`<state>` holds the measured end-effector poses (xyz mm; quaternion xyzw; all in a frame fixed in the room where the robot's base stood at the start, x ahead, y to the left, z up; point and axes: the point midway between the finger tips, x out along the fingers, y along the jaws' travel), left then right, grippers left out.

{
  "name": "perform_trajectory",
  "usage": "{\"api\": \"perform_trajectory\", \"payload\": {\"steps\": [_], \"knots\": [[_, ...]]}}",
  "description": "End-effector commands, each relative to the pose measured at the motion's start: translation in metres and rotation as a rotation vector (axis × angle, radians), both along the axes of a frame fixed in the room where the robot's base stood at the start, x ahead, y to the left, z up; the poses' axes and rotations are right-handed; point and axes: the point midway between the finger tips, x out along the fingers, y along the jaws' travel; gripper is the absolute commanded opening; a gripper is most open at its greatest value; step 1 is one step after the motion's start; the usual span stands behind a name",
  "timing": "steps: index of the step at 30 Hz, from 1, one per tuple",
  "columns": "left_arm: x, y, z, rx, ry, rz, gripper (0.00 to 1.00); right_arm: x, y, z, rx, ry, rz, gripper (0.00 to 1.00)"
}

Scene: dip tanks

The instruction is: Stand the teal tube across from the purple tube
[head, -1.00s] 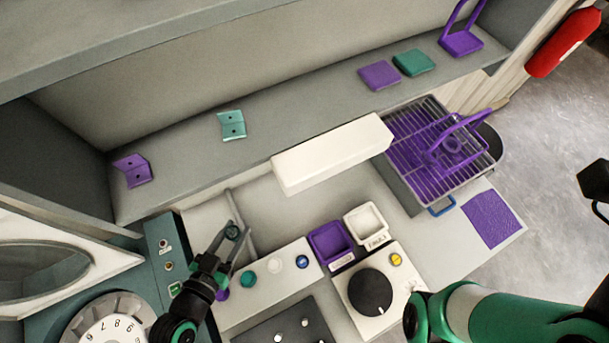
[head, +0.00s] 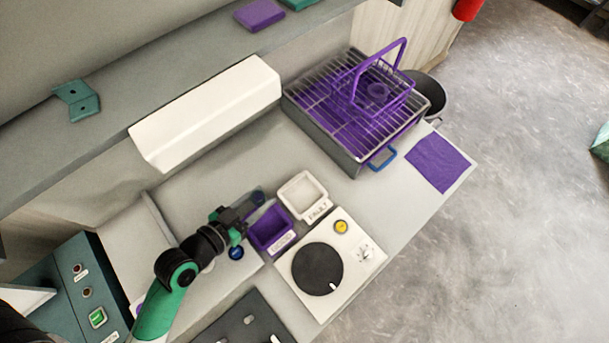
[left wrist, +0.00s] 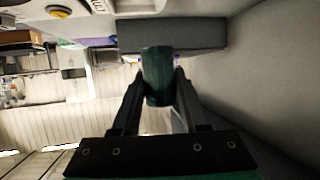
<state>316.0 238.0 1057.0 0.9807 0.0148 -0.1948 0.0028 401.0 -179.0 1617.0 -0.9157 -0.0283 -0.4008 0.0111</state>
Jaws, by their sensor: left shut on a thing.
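My left gripper (head: 252,204) is above the bench, just left of the purple tray. It is shut on the teal tube (left wrist: 158,76), a dark teal cylinder that sits between both fingertips in the left wrist view. In the head view the dark round end of the tube (head: 258,197) shows at the fingertips. I cannot make out a purple tube for certain; a small purple spot (head: 137,306) shows beside my left arm, partly hidden. My right gripper is not in view.
A purple tray (head: 270,232) and a white tray (head: 303,196) stand by a white unit with a black disc (head: 318,270). A blue round top (head: 236,253) is beside my gripper. A wire-topped basin (head: 345,150) is at the back right. The bench behind the trays is clear.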

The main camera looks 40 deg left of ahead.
Motion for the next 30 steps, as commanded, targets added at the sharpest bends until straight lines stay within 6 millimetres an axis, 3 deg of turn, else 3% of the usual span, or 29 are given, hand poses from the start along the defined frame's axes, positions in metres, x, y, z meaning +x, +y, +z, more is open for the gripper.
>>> {"api": "perform_trajectory", "payload": {"steps": [8,18,21,24,30], "knots": [[0.007,0.006,-0.008,0.0,-0.003,0.009,0.0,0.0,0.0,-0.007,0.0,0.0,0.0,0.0],[0.084,0.051,-0.05,0.0,-0.004,0.009,0.0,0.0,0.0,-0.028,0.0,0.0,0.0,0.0],[0.099,0.059,-0.078,-0.002,0.0,0.008,0.0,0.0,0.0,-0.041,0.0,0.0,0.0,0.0],[0.11,0.066,-0.092,-0.001,0.0,0.008,0.0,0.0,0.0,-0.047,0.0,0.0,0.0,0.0],[0.117,0.07,-0.098,0.0,-0.002,0.007,0.0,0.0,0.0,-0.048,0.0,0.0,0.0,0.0]]}}
